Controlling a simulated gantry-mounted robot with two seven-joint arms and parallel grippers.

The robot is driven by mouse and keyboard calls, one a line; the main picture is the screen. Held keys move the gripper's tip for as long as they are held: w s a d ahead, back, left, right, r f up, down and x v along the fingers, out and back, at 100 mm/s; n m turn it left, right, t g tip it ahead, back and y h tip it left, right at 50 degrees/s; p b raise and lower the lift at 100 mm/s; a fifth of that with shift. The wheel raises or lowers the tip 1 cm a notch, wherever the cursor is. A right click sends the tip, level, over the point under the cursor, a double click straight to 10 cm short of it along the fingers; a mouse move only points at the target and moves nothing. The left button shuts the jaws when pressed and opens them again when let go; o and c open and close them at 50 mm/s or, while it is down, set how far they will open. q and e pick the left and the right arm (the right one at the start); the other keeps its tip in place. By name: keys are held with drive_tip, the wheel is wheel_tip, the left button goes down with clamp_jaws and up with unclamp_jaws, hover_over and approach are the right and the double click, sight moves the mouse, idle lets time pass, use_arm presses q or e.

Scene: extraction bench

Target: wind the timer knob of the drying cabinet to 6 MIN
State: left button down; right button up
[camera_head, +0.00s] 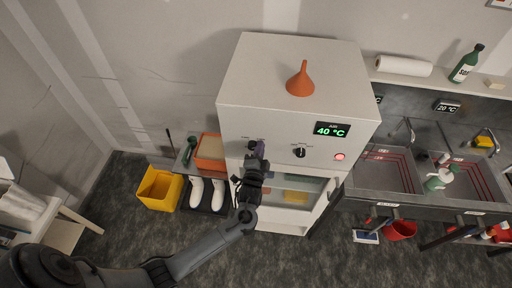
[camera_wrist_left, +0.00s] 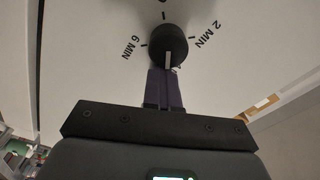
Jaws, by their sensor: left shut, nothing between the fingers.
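The drying cabinet (camera_head: 240,85) is a white box with a green 40 °C display (camera_head: 332,130). Its black timer knob (camera_wrist_left: 168,42) shows in the left wrist view, with "6 MIN" to its left and "2 MIN" to its right. The knob's white pointer line faces down the picture, toward my fingers, not at the 6 MIN mark. My left gripper (camera_wrist_left: 165,72) is shut and empty, its fingertips at the knob's lower edge; I cannot tell whether they touch. In the head view my left gripper (camera_head: 257,148) partly covers the knob (camera_head: 252,144). My right gripper is not in view.
A second black knob (camera_head: 300,152) and a red button (camera_head: 340,157) are on the cabinet front. An orange funnel (camera_head: 299,82) stands on top. Sinks (camera_head: 385,175) are at the right; a yellow bin (camera_head: 158,188) and white boots (camera_head: 207,195) are at the left.

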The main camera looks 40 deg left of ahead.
use_arm(q)
drive_tip(key=shift+s+a+f+g+y, duration=0.2)
drive_tip(key=shift+s+a+f, duration=0.2)
drive_tip(key=shift+a, duration=0.15)
drive_tip(key=shift+s+a+f+g+y, duration=0.25)
drive_tip(key=shift+a+f, duration=0.1)
drive_tip(key=shift+a, duration=0.2)
drive_tip(key=c, duration=1.5)
unclamp_jaws()
drive_tip(key=shift+c, duration=0.2)
drive_tip(key=shift+o, duration=0.3)
drive_tip(key=shift+s, duration=0.1)
drive_tip(key=shift+o, duration=0.4)
drive_tip(key=o, duration=0.7)
drive_tip(key=shift+s, duration=0.4)
approach(253, 149)
drive_tip(key=shift+w+a+r, duration=0.15)
drive_tip(key=shift+a+r, duration=0.05)
drive_tip(key=shift+a, duration=0.2)
